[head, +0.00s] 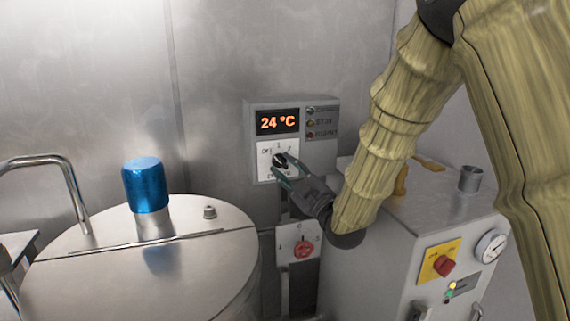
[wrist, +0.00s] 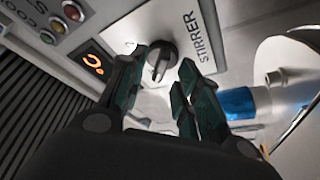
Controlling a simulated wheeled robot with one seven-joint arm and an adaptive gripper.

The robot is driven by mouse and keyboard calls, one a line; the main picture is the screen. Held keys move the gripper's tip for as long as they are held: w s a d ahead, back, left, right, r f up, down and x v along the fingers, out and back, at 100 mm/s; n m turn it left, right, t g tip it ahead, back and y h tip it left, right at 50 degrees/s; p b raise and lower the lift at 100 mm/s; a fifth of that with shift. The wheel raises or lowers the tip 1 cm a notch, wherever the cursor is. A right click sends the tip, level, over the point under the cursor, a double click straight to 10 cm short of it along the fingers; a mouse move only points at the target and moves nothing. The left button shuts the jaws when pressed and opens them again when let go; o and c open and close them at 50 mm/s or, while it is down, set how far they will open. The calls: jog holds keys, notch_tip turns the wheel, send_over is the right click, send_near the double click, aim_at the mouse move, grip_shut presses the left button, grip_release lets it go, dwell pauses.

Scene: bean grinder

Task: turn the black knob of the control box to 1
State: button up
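The grey control box (head: 323,152) hangs on the metal wall, with a lit display (head: 278,122) reading 24 °C. Its black knob (head: 279,159) sits on a white dial plate (head: 264,174) below the display. In the wrist view the knob (wrist: 161,58) shows just beyond my fingertips, above a STIRRER label (wrist: 198,40). My gripper (head: 284,164) is at the knob in the head view. In the wrist view its fingers (wrist: 160,75) are spread apart, one on either side of the knob's line. I cannot tell whether they touch it, nor exactly which mark the knob points to.
A steel vessel (head: 200,275) with a blue cylinder (head: 145,185) on its lid stands at the left. A red knob (head: 304,248) is on a lower panel.

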jog(key=shift+w+a+r, duration=0.2)
jog(key=shift+w+a, duration=0.15)
jog(key=shift+w, duration=0.15)
jog(key=shift+c, duration=0.5)
grip_shut()
